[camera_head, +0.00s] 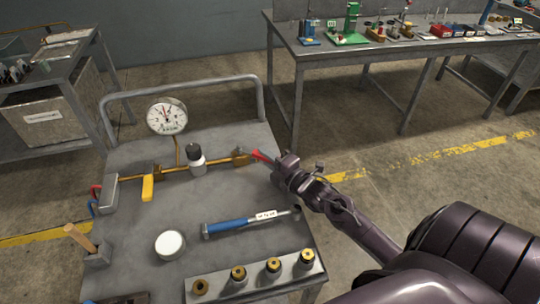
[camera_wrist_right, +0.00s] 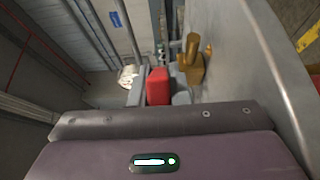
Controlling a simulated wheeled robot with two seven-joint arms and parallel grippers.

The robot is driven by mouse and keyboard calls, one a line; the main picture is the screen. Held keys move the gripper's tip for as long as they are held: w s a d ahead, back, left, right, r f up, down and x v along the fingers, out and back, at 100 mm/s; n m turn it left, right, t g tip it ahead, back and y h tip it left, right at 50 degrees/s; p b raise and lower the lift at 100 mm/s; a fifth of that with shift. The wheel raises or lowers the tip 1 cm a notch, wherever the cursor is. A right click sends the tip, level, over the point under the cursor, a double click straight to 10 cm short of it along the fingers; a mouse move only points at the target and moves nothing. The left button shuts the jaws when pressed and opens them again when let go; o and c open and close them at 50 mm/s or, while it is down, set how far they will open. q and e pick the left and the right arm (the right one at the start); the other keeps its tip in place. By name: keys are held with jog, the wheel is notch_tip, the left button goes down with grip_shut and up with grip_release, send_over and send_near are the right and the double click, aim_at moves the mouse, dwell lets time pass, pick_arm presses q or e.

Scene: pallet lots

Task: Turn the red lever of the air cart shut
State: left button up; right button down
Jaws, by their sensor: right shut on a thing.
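The air cart (camera_head: 140,220) stands in front of me with a brass pipe line along its top. The red lever (camera_head: 260,156) sits at the right end of that line, beside the brass valve body (camera_head: 240,158). My right gripper (camera_head: 279,165) reaches in from the right and is shut on the lever's outer end. In the right wrist view the red lever (camera_wrist_right: 158,86) stands out past the dark gripper body, with the brass valve (camera_wrist_right: 193,62) to its right. The fingertips are largely hidden there. My left gripper is not in view.
The cart top holds a pressure gauge (camera_head: 167,116), a yellow handle (camera_head: 147,188), a blue-handled tool (camera_head: 232,226), a white round lid (camera_head: 170,243) and a block with several brass fittings (camera_head: 256,278). A rail (camera_head: 185,84) bounds the back. A workbench (camera_head: 400,48) stands behind right.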

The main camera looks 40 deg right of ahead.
jog(key=c, duration=1.4)
grip_release()
jog(key=shift+o, duration=0.2)
jog(key=shift+s, duration=0.1)
jog(key=s, duration=0.5)
jog(key=s+d+b, duration=0.1)
jog(key=s, duration=0.1)
jog(key=shift+s+d, duration=0.1)
jog(key=shift+s, duration=0.15)
